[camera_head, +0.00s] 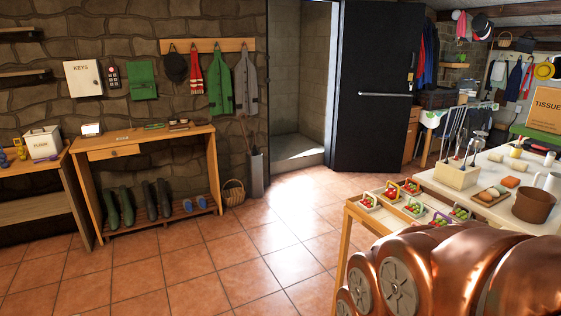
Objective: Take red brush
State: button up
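I cannot make out a red brush for certain in the head view. Small items lie on the wooden desk (165,138) by the left wall, among them a dark item (179,122) and a green item (153,126). They are too small to tell whether one is a brush. Copper-coloured rounded parts fill the lower right corner and hide part of the tables behind them. My gripper is not in view.
Boots (127,207) and blue slippers (187,204) stand on the desk's low shelf. A wicker basket (233,192) is on the floor beside it. A white-topped table (456,188) and baskets of produce (391,194) are at right. The middle tiled floor (215,260) is clear.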

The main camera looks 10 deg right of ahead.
aim_at(517, 146)
jog(key=i, duration=4.65)
jog(key=z, duration=2.5)
jog(key=i, duration=1.2)
jog(key=z, duration=0.85)
jog(key=k, duration=0.25)
jog(key=u, duration=0.25)
